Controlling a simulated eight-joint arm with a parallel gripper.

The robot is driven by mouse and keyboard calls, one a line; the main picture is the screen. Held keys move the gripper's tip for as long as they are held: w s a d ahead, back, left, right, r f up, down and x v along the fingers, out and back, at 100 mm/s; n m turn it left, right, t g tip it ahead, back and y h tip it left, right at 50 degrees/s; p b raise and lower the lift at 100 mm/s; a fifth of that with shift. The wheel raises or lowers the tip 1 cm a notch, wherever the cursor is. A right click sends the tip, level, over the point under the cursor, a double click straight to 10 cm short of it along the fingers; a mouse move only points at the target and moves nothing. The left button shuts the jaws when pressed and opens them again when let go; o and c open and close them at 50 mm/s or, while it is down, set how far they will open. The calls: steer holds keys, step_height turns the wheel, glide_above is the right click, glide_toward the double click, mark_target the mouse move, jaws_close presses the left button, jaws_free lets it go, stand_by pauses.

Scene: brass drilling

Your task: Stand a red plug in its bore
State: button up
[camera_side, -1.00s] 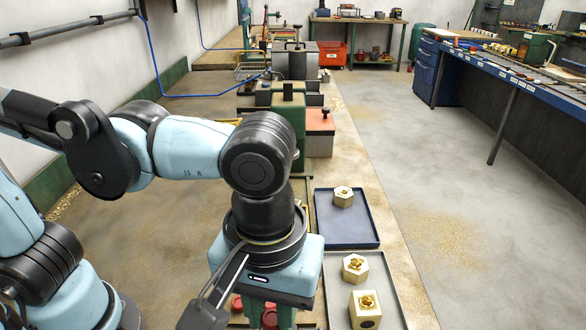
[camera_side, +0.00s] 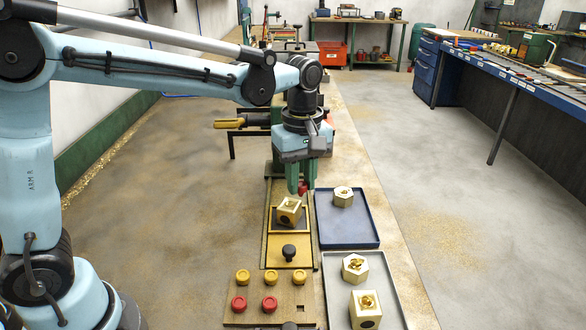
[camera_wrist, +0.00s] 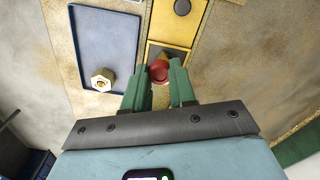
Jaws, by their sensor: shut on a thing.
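My gripper (camera_side: 302,187) is shut on a red plug (camera_side: 303,188), held between the green fingertips in the side view. The plug also shows in the wrist view (camera_wrist: 158,71) between the fingers. A brass block (camera_side: 290,208) sits in the yellow fixture (camera_side: 287,251), turned at an angle, with dark round marks on it. The plug is above and slightly beyond the block, and looks apart from it. In the wrist view the fingers and plug hide most of the block. Two other red plugs (camera_side: 270,304) stand in the wooden rack (camera_side: 247,318).
A black knob (camera_side: 289,251) rises from the fixture's front. A blue tray (camera_side: 346,235) with a brass hex piece (camera_side: 343,196) lies right; a grey tray (camera_side: 391,299) holds two brass pieces.

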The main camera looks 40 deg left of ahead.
steer(key=shift+n, duration=0.7)
steer(key=shift+w+a+f, duration=0.45)
steer(key=shift+a+f, duration=0.5)
steer(key=shift+f, duration=0.15)
steer(key=shift+w+a+f, duration=0.4)
steer(key=shift+a+f, duration=0.6)
steer(key=shift+f, duration=0.05)
steer(key=shift+w+a+f, duration=0.45)
steer(key=shift+a+f, duration=0.5)
steer(key=shift+f, duration=0.15)
steer(key=shift+f, duration=0.55)
steer(key=o, duration=1.4)
steer(key=shift+c, duration=0.2)
step_height(320, 180, up, 7)
stand_by(0.6)
